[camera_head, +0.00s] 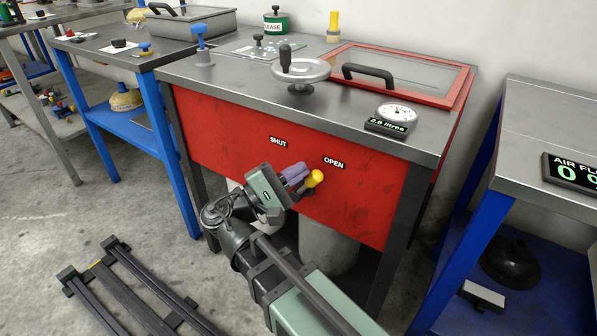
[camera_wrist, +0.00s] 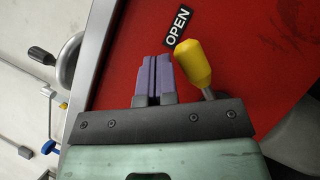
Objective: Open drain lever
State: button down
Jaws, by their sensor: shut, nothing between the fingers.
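The drain lever has a yellow knob (camera_head: 314,178) and shows at the lower front of the red press panel (camera_head: 240,150), just below the OPEN label (camera_head: 334,162). The SHUT label (camera_head: 278,142) is further left. My gripper (camera_head: 299,171) has purple fingers and is shut and empty, just left of the yellow knob. In the wrist view the shut fingers (camera_wrist: 158,58) lie alongside the yellow knob (camera_wrist: 193,64), with a narrow gap visible between them.
The press top carries a handwheel (camera_head: 300,72), a gauge (camera_head: 396,113), a "2.6 litres" display (camera_head: 387,127) and a red-framed lid (camera_head: 400,72). A blue-legged bench with an airflow display (camera_head: 572,173) stands to the right. A grey container (camera_head: 328,246) stands under the press.

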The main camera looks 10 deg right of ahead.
jog(key=s+a+r+p, duration=0.1)
jog(key=a+r+p, duration=0.3)
jog(key=a, duration=0.7)
jog(key=shift+s+a+r, duration=0.25)
jog(key=shift+s+r, duration=0.1)
jog(key=shift+r, duration=0.05)
